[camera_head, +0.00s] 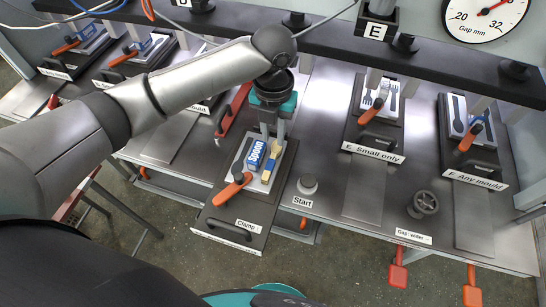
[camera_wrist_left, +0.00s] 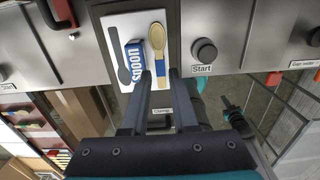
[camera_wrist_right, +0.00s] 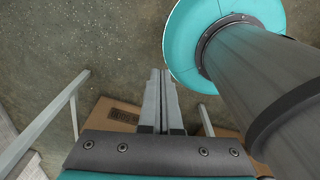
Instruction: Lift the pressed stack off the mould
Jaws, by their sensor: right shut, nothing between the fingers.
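The white mould plate (camera_head: 239,163) lies on a dark sliding tray at the front centre of the bench; it also shows in the left wrist view (camera_wrist_left: 118,28). On it are a blue block lettered "spoon" (camera_wrist_left: 135,62) and, to its right, a wooden spoon-shaped piece (camera_wrist_left: 157,38) with a blue part on its handle. A dark spoon shape (camera_wrist_left: 123,70) shows left of the block. My left gripper (camera_head: 271,138) points down over the plate. Its fingers (camera_wrist_left: 160,76) are apart, one on each side of the handle; contact is unclear. My right gripper (camera_wrist_right: 162,72) is shut and empty above the floor.
An orange clamp handle (camera_head: 232,188) stands at the plate's front left. A Start button (camera_head: 308,184) and a dark knob (camera_head: 423,204) are to the right. Stations marked "E. Small only" (camera_head: 372,152) and "F. Any mould" (camera_head: 478,178) stand further right. An overhead dark beam crosses the back.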

